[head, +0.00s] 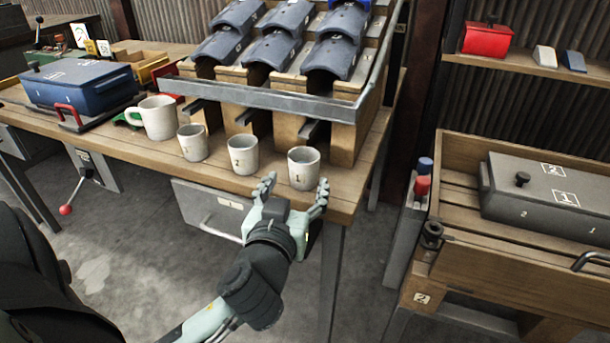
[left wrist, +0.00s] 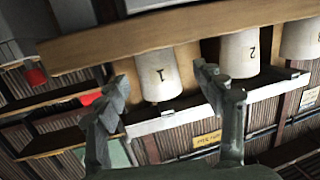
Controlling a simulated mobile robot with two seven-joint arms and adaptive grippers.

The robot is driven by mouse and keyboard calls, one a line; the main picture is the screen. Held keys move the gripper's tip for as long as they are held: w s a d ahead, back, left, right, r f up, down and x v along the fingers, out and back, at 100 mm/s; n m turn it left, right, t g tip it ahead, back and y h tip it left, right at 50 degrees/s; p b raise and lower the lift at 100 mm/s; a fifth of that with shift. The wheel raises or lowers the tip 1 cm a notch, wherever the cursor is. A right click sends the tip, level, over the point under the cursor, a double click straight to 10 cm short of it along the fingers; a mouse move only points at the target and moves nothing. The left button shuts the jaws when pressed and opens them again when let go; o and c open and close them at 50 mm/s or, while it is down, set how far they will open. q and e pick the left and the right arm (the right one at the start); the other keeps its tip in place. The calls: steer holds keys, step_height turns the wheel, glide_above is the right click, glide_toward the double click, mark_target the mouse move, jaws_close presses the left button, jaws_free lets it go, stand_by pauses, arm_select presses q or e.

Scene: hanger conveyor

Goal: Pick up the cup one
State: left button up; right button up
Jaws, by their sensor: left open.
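Cup one (head: 303,172) is a small pale cup with a "1" on it, upright near the right front corner of the wooden table (head: 112,150). My left gripper (head: 294,190) is open and empty just in front of it, its fingertips towards the cup's two sides. In the left wrist view, which is turned over, cup one (left wrist: 158,78) shows between the spread fingers (left wrist: 162,88); I cannot tell how far the tips reach around it. My right gripper is not in view.
Cup two (head: 243,158) stands close to the left of cup one, with another small cup (head: 193,145) and a larger mug (head: 158,118) further left. A wooden rack with a metal rail (head: 270,98) rises behind. The table's right edge is close to cup one.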

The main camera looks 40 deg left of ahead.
mark_target(301, 179)
arm_select(q)
steer(key=shift+w+a, duration=0.1)
steer(key=shift+w, duration=0.15)
steer(key=x, duration=0.4)
steer(key=shift+w+p, duration=0.3)
steer(key=shift+w+f, duration=0.15)
steer(key=shift+w, duration=0.05)
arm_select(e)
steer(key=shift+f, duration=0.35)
arm_select(q)
steer(key=shift+c, duration=0.6)
steer(key=c, duration=1.2)
